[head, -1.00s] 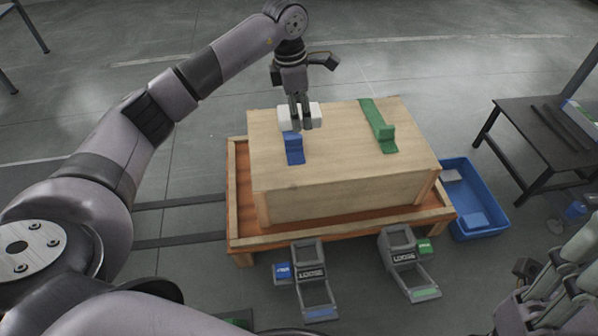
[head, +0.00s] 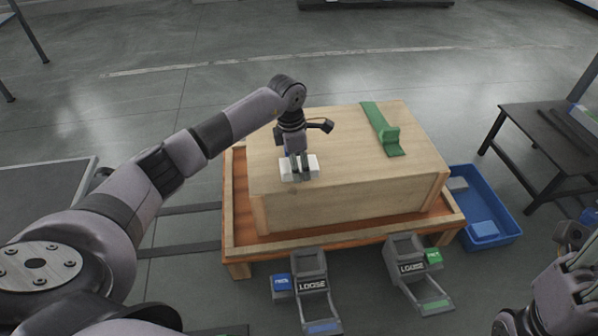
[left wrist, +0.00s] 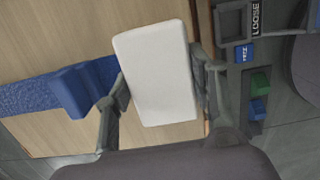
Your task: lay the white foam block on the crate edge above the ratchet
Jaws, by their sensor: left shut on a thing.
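The white foam block (head: 286,172) is held between the fingers of my left gripper (head: 298,175), at the front edge of the big wooden crate (head: 345,185). I cannot tell whether it touches the crate. In the left wrist view the block (left wrist: 158,75) fills the middle, in line with a blue strap (left wrist: 35,95) and a blue corner piece (left wrist: 75,92). A grey ratchet marked LOOSE (head: 313,286) lies below the crate's front, roughly under the block; it also shows in the left wrist view (left wrist: 233,22). My right gripper (head: 568,285) is partly visible at the lower right.
A green strap (head: 374,118) with a green corner piece (head: 390,137) crosses the crate's right side. A second ratchet (head: 407,264) lies at the front right. The crate stands on an orange-brown pallet (head: 235,225). A blue bin (head: 505,240) and a black table (head: 530,125) stand to the right.

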